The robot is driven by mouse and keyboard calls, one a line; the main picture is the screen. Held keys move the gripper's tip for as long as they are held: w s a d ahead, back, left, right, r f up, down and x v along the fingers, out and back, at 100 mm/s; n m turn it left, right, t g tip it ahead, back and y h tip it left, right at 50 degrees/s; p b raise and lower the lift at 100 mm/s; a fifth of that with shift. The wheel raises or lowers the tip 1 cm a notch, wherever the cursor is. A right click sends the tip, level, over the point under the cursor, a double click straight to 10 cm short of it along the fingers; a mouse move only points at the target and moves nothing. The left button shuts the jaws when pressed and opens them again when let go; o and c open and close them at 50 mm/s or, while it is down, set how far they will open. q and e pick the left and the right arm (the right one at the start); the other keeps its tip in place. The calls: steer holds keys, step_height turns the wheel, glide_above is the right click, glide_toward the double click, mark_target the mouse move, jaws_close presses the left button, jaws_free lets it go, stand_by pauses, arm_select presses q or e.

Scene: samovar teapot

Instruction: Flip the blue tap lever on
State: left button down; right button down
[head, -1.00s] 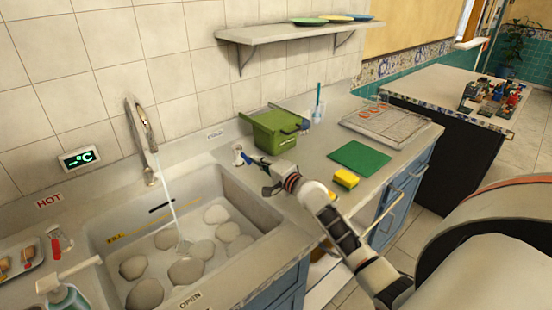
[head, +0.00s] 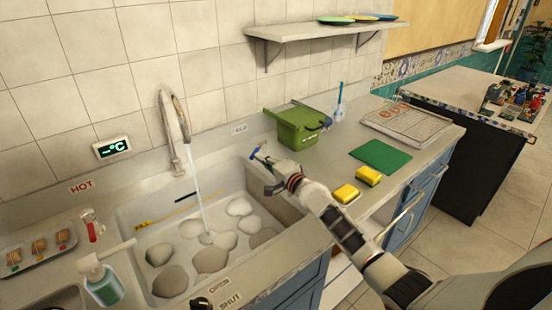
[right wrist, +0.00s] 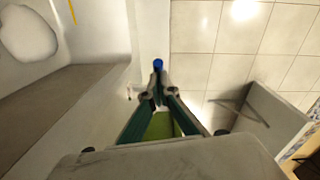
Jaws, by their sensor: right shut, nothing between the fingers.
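The blue tap lever (head: 256,151) is small and sits on the counter at the sink's far right corner, below the COLD label (head: 239,129). My right gripper (head: 268,166) is at the lever, coming from the right with its fingers close to it. In the right wrist view, the lever's round blue end (right wrist: 158,63) shows just beyond the tips of my shut right gripper (right wrist: 157,92). I cannot tell whether they touch. Nothing is held. The tap body is partly hidden by the fingers. My left gripper is out of view.
Water runs from the faucet (head: 178,125) into the sink, where several stones (head: 210,260) lie. A green bin (head: 299,128) stands behind my right gripper. Yellow sponges (head: 346,193) and a green mat (head: 381,156) lie to the right. A red tap lever (head: 94,229) is at left.

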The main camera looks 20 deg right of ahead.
steer(key=shift+w+a+r, duration=0.1)
steer(key=shift+w+a, duration=0.05)
steer(key=shift+a, duration=0.35)
steer(key=shift+w+a, duration=0.15)
steer(key=shift+a, duration=0.3)
steer(key=shift+a+r, duration=0.3)
steer(key=shift+a, duration=0.05)
steer(key=shift+f, duration=0.1)
steer(key=shift+s+f, duration=0.1)
steer(key=shift+s, duration=0.2)
steer(key=d+v, duration=0.1)
steer(key=v, duration=1)
steer(key=shift+s+d+f, duration=0.15)
steer(key=shift+s+d, duration=0.05)
